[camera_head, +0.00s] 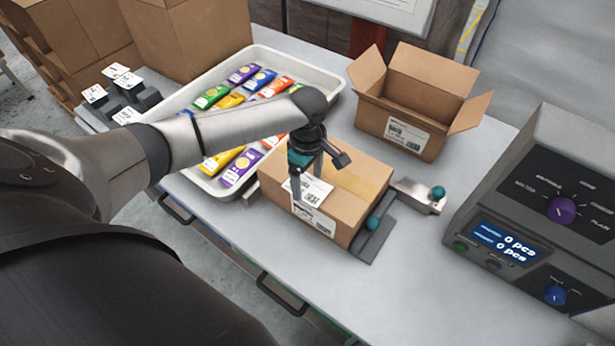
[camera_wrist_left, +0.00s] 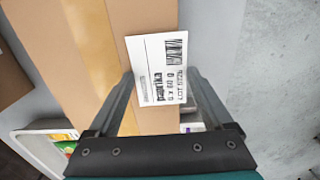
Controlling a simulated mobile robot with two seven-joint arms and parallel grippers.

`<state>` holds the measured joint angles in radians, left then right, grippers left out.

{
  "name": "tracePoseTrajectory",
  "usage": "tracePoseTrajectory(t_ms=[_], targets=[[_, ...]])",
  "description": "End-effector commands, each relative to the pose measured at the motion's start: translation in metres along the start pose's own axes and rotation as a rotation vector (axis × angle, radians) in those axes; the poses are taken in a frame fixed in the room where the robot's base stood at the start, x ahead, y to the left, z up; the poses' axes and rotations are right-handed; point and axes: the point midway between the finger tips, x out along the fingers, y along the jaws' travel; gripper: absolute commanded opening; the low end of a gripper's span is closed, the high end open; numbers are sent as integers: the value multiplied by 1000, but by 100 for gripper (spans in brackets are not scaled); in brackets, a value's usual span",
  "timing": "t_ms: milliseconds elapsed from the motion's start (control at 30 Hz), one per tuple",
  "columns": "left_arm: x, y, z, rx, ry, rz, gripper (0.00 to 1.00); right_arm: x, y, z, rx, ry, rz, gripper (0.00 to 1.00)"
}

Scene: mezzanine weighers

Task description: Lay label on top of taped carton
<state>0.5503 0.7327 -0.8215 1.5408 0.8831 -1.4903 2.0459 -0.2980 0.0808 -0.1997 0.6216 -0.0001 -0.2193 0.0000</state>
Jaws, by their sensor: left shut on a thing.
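The taped carton (camera_head: 352,197) sits closed on the bench, with tape along its top and a printed label on its front side. My left gripper (camera_head: 300,188) points down over the carton's top, near its front edge. It is shut on a white printed label (camera_head: 317,188). In the left wrist view the label (camera_wrist_left: 157,60) lies between the fingertips (camera_wrist_left: 159,78), over the carton (camera_wrist_left: 153,20) beside the paler tape (camera_wrist_left: 85,30). The label reaches slightly past the carton's edge there. Whether it touches the carton, I cannot tell. My right gripper is not in view.
A white tray (camera_head: 335,86) of colourful packets stands behind and left of the carton. An open carton (camera_head: 420,90) stands behind right. A weigher with displays (camera_head: 550,210) is at right. Small label holders (camera_head: 147,97) stand at left.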

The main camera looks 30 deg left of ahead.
Motion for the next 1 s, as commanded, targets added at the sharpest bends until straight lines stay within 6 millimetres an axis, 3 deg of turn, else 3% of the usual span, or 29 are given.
tracePoseTrajectory(t_ms=[233,267,367,733,867,1000], targets=[[0,0,0,0,0,-1,34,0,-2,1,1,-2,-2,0],[0,0,0,0,0,-1,87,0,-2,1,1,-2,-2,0],[0,0,0,0,0,-1,98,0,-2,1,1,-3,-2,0],[-8,0,0,0,-1,0,100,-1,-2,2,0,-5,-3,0],[-29,0,0,2,-1,3,100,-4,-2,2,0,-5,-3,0],[-63,1,0,1,0,5,100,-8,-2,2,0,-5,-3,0]])
